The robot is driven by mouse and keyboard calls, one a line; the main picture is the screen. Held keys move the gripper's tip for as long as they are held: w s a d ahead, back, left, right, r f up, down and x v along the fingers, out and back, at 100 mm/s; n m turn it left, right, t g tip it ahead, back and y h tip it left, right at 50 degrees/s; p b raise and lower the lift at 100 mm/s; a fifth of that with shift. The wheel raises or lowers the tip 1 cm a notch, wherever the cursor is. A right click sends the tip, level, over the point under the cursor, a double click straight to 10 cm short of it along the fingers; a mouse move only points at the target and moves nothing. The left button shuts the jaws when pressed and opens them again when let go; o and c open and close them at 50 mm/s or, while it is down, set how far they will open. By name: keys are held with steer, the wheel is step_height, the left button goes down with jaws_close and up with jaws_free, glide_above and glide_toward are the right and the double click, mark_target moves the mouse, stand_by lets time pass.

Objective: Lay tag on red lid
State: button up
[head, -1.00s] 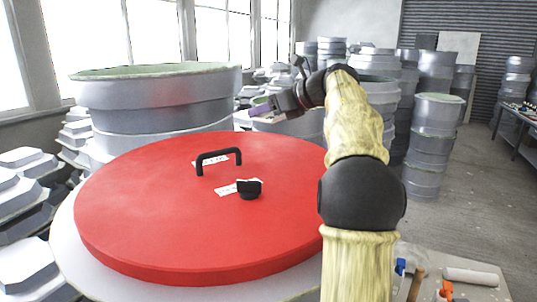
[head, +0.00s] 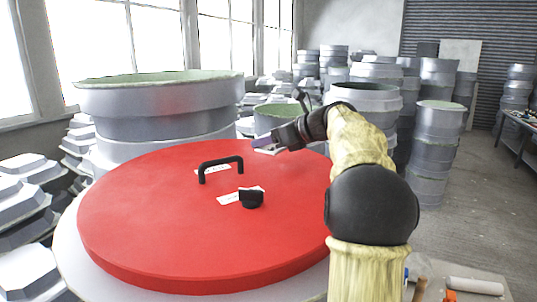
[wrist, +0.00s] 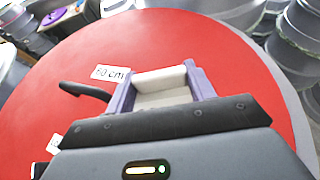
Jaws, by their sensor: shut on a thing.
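The round red lid (head: 150,225) lies flat on a large pale drum and fills the lower left of the head view; it also fills much of the wrist view (wrist: 60,110). My gripper (head: 264,144) is over the lid's far right part, its purple fingers pointing left. In the wrist view, the fingers (wrist: 160,88) are shut on a white tag (wrist: 158,77), seen between them with the red lid behind. The tag appears a little above the lid; whether it touches is unclear. In the head view only a pale sliver of it shows.
On the lid stand a black arched handle (head: 220,162) and a black knob (head: 251,199). White printed labels lie beside them, one reading in cm (wrist: 110,73). A large grey drum (head: 160,105) stands behind the lid. The lid's right side is clear.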

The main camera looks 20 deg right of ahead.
mark_target(270, 163)
steer(key=shift+f+p, duration=0.3)
steer(key=shift+f, duration=1.75)
steer(key=shift+f, duration=0.1)
steer(key=o, duration=1)
steer(key=shift+a, duration=0.1)
steer(key=shift+s+d, duration=0.2)
steer(key=shift+s, duration=0.05)
steer(key=b+v, duration=0.3)
steer(key=v, duration=0.8)
steer(key=shift+s+r+b, duration=0.1)
steer(key=shift+r+b, duration=0.15)
steer(key=shift+b, duration=0.15)
steer(key=shift+d, duration=0.1)
